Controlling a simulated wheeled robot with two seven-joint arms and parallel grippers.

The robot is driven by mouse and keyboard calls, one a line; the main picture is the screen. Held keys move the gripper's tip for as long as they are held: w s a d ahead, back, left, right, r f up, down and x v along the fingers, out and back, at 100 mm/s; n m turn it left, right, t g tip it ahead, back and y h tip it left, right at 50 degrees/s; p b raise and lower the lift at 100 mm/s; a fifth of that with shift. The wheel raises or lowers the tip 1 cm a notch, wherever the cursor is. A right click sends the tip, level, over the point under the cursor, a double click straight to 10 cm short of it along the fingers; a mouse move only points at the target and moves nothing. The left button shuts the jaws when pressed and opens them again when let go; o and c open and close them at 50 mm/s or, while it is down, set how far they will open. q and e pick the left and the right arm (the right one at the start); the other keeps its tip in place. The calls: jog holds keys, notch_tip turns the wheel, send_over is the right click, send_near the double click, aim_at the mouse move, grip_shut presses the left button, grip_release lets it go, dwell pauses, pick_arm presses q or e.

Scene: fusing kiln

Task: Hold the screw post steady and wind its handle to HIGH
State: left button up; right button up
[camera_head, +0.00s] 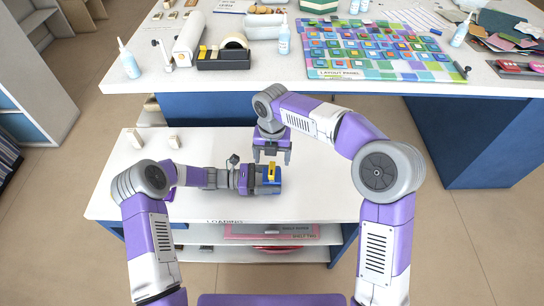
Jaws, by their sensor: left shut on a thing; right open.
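The screw post shows as a blue body (270,188) with a yellow handle (271,172) on top, on the white worktop. My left gripper (262,182) reaches in from the left and is shut on the blue body. My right gripper (272,158) is open, with its fingers pointing down just behind and above the yellow handle, apart from it as far as I can tell. Any HIGH marking is too small or hidden to read. The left fingers partly cover the body.
Small white blocks (138,142) lie at the white top's left side. The right part of the top (320,195) is clear. A long table behind holds a tape dispenser (223,55), bottles and a colourful layout panel (370,50). Shelves with trays (285,231) lie below.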

aim_at(272, 167)
notch_tip(272, 167, up, 12)
jog(key=shift+f, duration=0.25)
dwell(0.3)
pick_arm(q)
jog(key=o, duration=1.1)
jog(key=shift+a, duration=0.15)
jog(key=a, duration=1.1)
jog(key=shift+a, duration=0.4)
